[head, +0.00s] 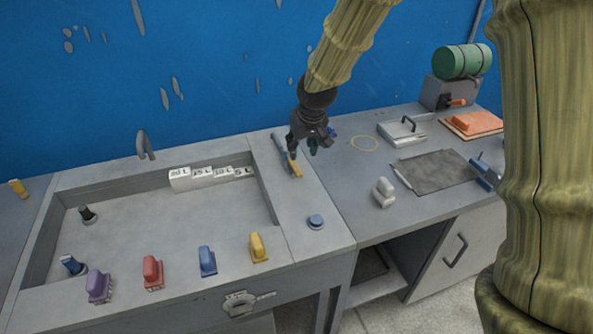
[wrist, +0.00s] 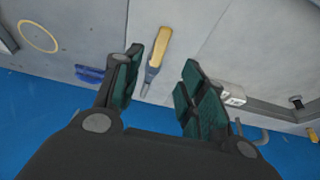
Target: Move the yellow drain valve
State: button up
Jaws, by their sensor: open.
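Several yellow things are in view, and I cannot tell for certain which is the drain valve. A yellow upright handle piece (head: 258,247) stands at the right end of a row on the basin's front rim. A grey valve fitting with a lever (head: 240,302) is on the basin's front face. A yellow-handled tool with a grey tip (head: 295,169) lies on the counter right of the basin; it also shows in the wrist view (wrist: 158,48). My gripper (head: 303,150) is open and empty above that tool, its fingers (wrist: 160,88) apart on either side in the wrist view.
Purple (head: 98,286), red (head: 152,272) and blue (head: 207,261) pieces line the front rim. White labelled blocks (head: 210,175) stand at the basin's back. A blue knob (head: 316,221) and a white piece (head: 384,193) are to the right. The basin floor (head: 150,220) is mostly clear.

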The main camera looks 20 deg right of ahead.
aim_at(296, 167)
jog(key=shift+p+x, duration=1.1)
jog(key=shift+x, duration=4.3)
grip_shut()
